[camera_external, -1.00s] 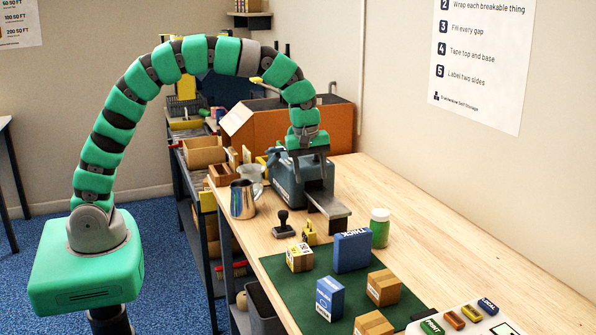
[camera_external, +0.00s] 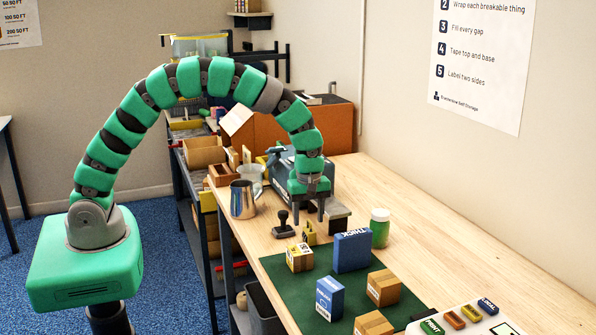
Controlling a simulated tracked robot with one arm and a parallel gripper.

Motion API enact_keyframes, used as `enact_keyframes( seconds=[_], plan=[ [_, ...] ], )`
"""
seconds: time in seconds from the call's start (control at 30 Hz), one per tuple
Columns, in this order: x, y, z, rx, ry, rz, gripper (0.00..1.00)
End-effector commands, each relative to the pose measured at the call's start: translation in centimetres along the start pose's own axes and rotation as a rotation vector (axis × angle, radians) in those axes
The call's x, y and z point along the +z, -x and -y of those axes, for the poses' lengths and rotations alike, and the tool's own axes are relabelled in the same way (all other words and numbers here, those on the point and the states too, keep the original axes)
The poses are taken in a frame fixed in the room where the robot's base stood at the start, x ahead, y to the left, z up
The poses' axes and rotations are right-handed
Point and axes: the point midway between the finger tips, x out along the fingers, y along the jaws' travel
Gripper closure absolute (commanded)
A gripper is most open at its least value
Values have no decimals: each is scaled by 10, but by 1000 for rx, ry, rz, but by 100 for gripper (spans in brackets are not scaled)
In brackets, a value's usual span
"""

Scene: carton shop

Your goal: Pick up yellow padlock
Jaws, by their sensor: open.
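The yellow padlock (camera_external: 309,236) is a small yellow piece on the wooden bench, between the black stamp and the blue box, just behind the green mat. My gripper (camera_external: 309,218) points down with its two fingers apart and nothing visible between them. It appears above and slightly behind the padlock. The exact gap in height and depth cannot be told from this view. The top of the padlock is close to the fingertips in the picture.
A black-handled stamp (camera_external: 284,226) stands just left of the padlock, with a metal pitcher (camera_external: 243,200) behind it.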

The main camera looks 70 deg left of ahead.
Motion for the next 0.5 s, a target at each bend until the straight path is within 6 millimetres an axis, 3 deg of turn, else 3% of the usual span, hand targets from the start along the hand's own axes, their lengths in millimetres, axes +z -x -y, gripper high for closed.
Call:
enact_keyframes(
  seconds=[0.5],
  plan=[
    [4, -50, 0, 1, 0, 0, 46]
  ],
)
